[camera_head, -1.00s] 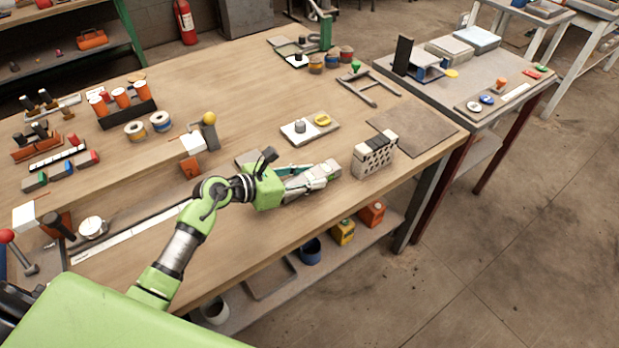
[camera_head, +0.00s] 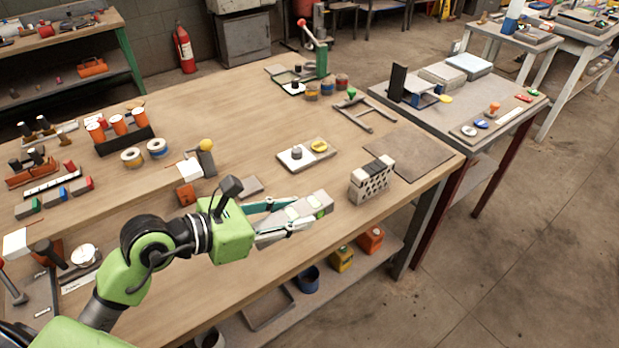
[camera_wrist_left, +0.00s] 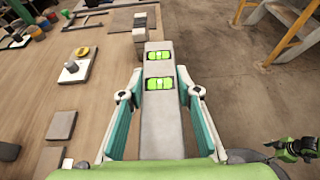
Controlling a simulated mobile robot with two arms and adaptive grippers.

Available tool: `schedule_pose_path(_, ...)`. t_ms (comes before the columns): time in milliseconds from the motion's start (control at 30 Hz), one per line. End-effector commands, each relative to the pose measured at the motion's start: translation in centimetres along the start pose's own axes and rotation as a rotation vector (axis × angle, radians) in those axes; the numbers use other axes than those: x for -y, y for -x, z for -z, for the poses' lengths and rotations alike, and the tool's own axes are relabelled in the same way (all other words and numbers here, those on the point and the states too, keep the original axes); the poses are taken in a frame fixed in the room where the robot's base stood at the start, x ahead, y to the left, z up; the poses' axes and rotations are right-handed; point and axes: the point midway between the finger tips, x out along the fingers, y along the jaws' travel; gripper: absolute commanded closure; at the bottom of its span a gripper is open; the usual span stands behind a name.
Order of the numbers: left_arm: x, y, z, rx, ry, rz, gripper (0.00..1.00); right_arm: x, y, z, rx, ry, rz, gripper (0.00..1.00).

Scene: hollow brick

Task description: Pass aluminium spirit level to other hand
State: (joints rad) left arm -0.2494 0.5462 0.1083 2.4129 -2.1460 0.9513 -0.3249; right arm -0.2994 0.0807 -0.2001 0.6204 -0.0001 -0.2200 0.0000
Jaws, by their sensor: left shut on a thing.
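The aluminium spirit level (camera_head: 313,206) is a grey bar with green vials. My left gripper (camera_head: 286,215) is shut on it and holds it near the front edge of the wooden bench. In the left wrist view the level (camera_wrist_left: 160,118) runs forward between the two fingers of the left gripper (camera_wrist_left: 159,95), with two green vials on its upper face. Its rear end is hidden by the gripper body. A green and black part of my right arm (camera_wrist_left: 295,148) shows small at the lower right of the wrist view; its jaws are too small to read.
A hollow brick (camera_head: 371,181) stands on the bench just right of the level's far end. A light board with a yellow piece (camera_head: 307,154) lies behind. A flat dark plate (camera_head: 408,152) lies at the bench's right end.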

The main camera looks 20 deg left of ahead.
Motion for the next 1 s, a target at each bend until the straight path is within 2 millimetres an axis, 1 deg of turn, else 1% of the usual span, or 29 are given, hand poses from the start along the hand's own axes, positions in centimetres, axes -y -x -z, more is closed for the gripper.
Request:
schedule_pose_path(167, 0.3, 0.5, -0.1, 0.0, -0.002, 0.001, 0.97, 0.0, -0.1, 0.0, 0.0, 0.0, 0.0, 0.42)
schedule_pose_path(267, 0.2, 0.8, 0.3, -0.009, -0.011, 0.019, 0.97, 0.1, 0.0, 0.0, 0.0, 0.0, 0.001, 0.42)
schedule_pose_path(400, 0.2, 1.9, 1.1, -0.025, -0.038, 0.082, 0.97, 0.1, 0.0, 0.0, 0.0, 0.0, 0.001, 0.42)
schedule_pose_path(533, 0.2, 3.3, 1.4, -0.027, -0.067, 0.151, 0.97, 0.1, -0.1, 0.0, 0.0, 0.0, 0.001, 0.42)
schedule_pose_path(733, 0.2, 4.9, 0.9, -0.01, -0.094, 0.223, 0.97, 0.2, -0.1, 0.0, 0.0, -0.001, 0.002, 0.42)
schedule_pose_path(1000, 0.2, 5.4, 0.6, 0.002, -0.103, 0.245, 0.97, 0.2, -0.1, 0.0, 0.001, -0.001, 0.002, 0.42)
